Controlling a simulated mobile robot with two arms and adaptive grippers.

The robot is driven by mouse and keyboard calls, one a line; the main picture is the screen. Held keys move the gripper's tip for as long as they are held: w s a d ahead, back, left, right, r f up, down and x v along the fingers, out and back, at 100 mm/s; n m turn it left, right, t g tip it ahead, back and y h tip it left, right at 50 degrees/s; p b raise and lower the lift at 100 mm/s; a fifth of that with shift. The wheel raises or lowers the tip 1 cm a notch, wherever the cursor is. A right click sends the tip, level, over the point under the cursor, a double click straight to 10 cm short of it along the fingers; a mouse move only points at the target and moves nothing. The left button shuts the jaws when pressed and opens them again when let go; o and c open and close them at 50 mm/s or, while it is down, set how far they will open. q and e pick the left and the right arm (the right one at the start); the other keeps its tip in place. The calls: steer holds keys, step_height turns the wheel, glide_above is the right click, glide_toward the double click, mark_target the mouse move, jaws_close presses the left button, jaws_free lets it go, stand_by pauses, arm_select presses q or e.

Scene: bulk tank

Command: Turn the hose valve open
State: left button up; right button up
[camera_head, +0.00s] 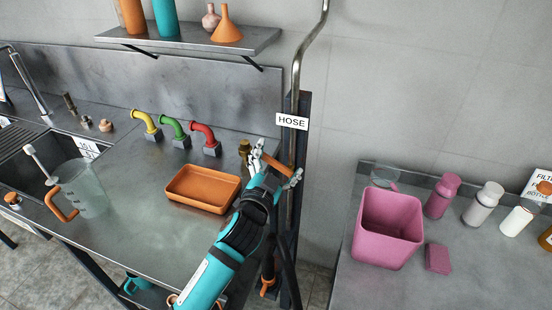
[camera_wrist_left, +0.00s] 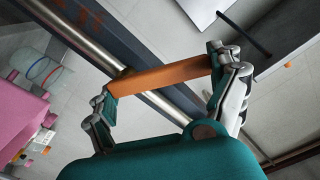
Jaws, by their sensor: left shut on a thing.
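The hose valve's orange handle (camera_head: 274,163) sits on the vertical metal pipe (camera_head: 296,73) below the white HOSE sign (camera_head: 291,121). In the left wrist view the orange handle (camera_wrist_left: 160,75) lies crosswise between the two fingers, over the steel pipe (camera_wrist_left: 85,32). My left gripper (camera_head: 275,170) is at the handle, with a finger at each end of it, shut on it. The handle's far side and pivot are partly hidden by the fingers. My right gripper is not in view.
An orange tray (camera_head: 203,205) lies on the steel counter left of my arm. A pink bin (camera_head: 388,228) and several bottles stand on the right counter. A shelf (camera_head: 215,42) hangs above.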

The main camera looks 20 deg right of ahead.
mark_target(297, 154)
arm_select(q)
steer(key=m, duration=0.2)
steer(key=p, duration=0.1)
steer(key=shift+s+d+r+m, duration=0.2)
steer(key=shift+d+r+m, duration=0.05)
steer(key=shift+m, duration=0.15)
steer(key=m, duration=0.2)
steer(key=d+m+p, duration=0.1)
steer(key=shift+s+r+m, duration=0.2)
steer(key=shift+s+m, duration=0.1)
steer(key=shift+s, duration=0.05)
steer(key=m, duration=0.2)
steer(key=m+p, duration=0.1)
steer(key=shift+s+d, duration=0.3)
steer(key=shift+d, duration=0.05)
steer(key=shift+s+d+m, duration=0.15)
steer(key=shift+d+m, duration=0.05)
steer(key=shift+m, duration=0.5)
steer(key=shift+s+d+m, duration=0.1)
steer(key=shift+d+m, duration=0.05)
steer(key=shift+m, duration=0.55)
steer(key=shift+f, duration=0.1)
steer(key=o, duration=1.4)
steer(key=v, duration=1.2)
